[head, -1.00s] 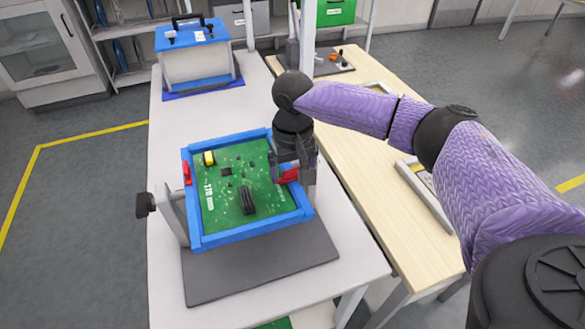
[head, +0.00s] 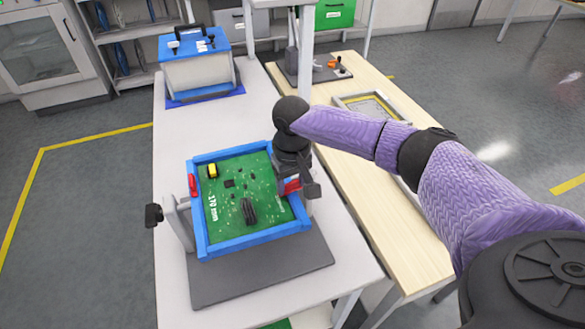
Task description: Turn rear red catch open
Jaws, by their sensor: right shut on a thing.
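A green circuit board (head: 270,211) sits in a blue frame (head: 257,240) on a dark grey base plate (head: 265,275). One red catch (head: 193,185) is on the frame's left side. Another red catch (head: 291,185) is on the right side, partly hidden by my right gripper (head: 296,187). My right gripper points down at the frame's right edge and is shut on that right-hand catch. The fingers hide how far the catch is turned. My left gripper is not in view.
A dark knob (head: 153,215) sticks out left of the frame on a grey upright. A blue-lidded box (head: 196,68) stands at the back of the white table (head: 180,125). A wooden table (head: 350,155) with a grey tray adjoins on the right.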

